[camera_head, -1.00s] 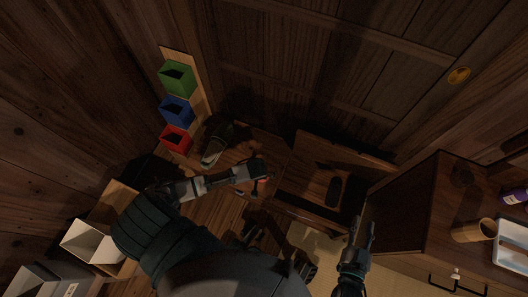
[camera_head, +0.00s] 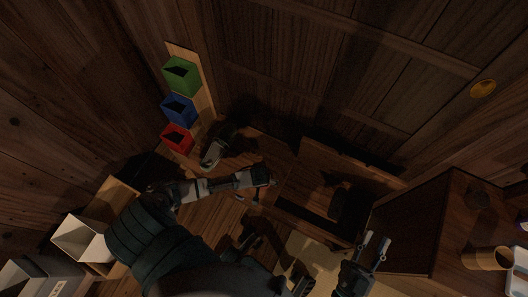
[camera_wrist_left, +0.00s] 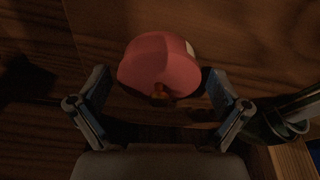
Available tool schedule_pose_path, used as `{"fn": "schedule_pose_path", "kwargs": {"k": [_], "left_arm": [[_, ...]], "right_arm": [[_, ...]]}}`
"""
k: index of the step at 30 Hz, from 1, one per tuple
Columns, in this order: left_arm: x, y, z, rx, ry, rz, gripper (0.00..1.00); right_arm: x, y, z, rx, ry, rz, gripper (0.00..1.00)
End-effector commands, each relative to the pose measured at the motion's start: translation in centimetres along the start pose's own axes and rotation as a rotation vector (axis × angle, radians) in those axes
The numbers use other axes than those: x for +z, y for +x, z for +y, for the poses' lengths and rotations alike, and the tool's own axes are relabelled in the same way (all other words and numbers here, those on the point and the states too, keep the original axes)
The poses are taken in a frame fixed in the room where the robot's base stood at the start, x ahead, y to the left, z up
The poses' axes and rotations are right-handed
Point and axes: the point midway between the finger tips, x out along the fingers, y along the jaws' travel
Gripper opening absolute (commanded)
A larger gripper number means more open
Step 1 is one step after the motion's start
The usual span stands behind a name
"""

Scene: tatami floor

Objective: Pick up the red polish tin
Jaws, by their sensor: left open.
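The red polish tin (camera_wrist_left: 158,62) shows in the left wrist view as a rounded red shape with a pale patch on its right side. It sits between and slightly beyond the fingertips of my left gripper (camera_wrist_left: 160,85), with gaps on both sides. The left gripper is open, with no clear contact. In the head view my left gripper (camera_head: 264,177) is over the low wooden surface, and the tin is mostly hidden there. My right gripper (camera_head: 375,246) is open and empty, at the lower right, apart from the tin.
Green (camera_head: 182,77), blue (camera_head: 178,109) and red (camera_head: 177,139) open boxes stand in a row at the left. A shoe-like thing (camera_head: 212,152) lies beyond my left arm. A wooden box-like stand (camera_head: 316,188) is right of my left gripper. A dark cabinet (camera_head: 443,225) stands at the right.

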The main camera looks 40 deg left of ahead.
Motion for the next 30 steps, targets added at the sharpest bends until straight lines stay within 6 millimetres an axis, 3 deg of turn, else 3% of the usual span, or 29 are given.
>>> {"fn": "schedule_pose_path", "kwargs": {"k": [2,3,9,10,23,30], "left_arm": [[-0.1,-0.1,0.0,0.000,0.000,0.001,1.00],[-0.1,-0.1,0.0,0.000,0.000,0.001,0.95],[0.0,0.0,0.0,0.000,0.000,0.000,0.45],[0.0,0.0,0.0,0.000,0.000,0.000,0.40],[0.0,-0.1,0.0,0.000,0.000,0.000,0.40],[-0.6,-1.6,0.1,0.002,-0.002,0.004,0.40]], "right_arm": [[0.0,0.0,0.0,0.000,0.000,-0.001,0.36],[0.0,0.0,0.0,0.000,0.000,-0.001,0.36],[0.2,0.1,0.1,0.000,0.000,-0.005,0.36],[0.2,0.1,0.1,0.000,0.000,-0.005,0.36],[0.2,0.2,0.1,0.000,0.000,-0.010,0.36],[1.4,0.1,0.2,0.004,-0.010,-0.133,0.36]]}}
